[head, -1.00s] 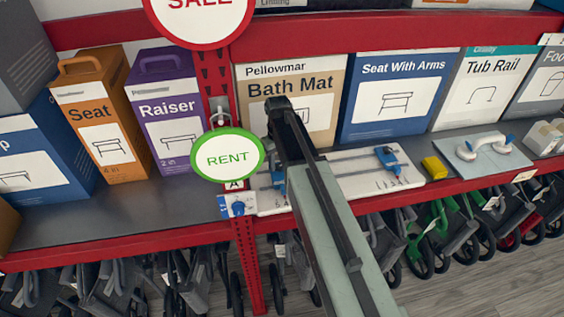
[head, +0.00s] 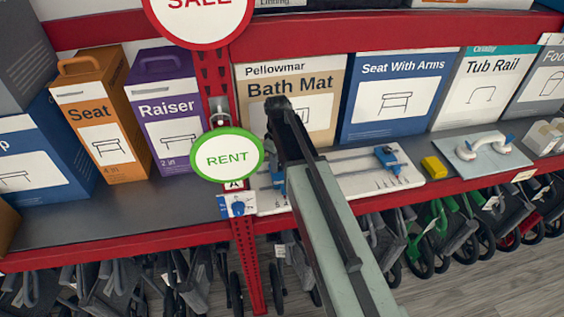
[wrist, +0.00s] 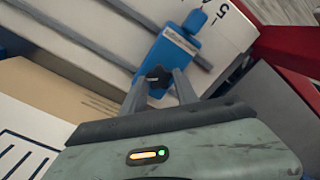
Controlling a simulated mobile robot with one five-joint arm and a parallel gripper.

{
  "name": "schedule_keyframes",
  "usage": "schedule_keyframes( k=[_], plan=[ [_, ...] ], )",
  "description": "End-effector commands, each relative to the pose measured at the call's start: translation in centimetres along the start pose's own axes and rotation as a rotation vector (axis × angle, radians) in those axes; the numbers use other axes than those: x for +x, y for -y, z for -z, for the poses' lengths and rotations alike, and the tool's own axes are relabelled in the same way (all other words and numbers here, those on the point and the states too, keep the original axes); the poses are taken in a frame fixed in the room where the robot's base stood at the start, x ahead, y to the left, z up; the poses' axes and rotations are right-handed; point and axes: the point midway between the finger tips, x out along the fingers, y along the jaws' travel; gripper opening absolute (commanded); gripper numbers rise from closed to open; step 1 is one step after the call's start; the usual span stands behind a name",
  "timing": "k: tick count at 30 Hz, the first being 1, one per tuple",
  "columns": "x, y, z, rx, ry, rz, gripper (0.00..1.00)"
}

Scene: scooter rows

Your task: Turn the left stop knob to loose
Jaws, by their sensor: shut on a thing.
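A white board (head: 415,178) with two grey rails and printed marks lies on the shelf. The left stop (head: 278,178) is a blue block on its rails, mostly hidden behind my arm in the head view. In the wrist view the blue stop (wrist: 172,52) fills the middle, with a dark lobed knob (wrist: 158,75) at its near end. My gripper (wrist: 158,82) is shut on this knob, one finger on each side. The right stop (head: 388,158), also blue, stands farther right, apart from my arm. My arm hides the gripper in the head view.
Boxes line the back of the shelf, with the Bath Mat box (head: 250,75) close behind my arm. A green RENT sign (head: 227,155) hangs left of the arm. A yellow block (head: 434,167) and a white handle (head: 484,146) lie right of the board.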

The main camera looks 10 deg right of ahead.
Motion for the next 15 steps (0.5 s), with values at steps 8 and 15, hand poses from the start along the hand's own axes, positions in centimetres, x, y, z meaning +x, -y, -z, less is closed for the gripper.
schedule_keyframes(
  k=[8, 15],
  plan=[
    [-0.01, 0.14, -0.16, 0.001, 0.005, 0.004, 0.38],
    [-0.01, 0.08, -0.07, 0.001, 0.003, 0.002, 0.57]
  ],
)
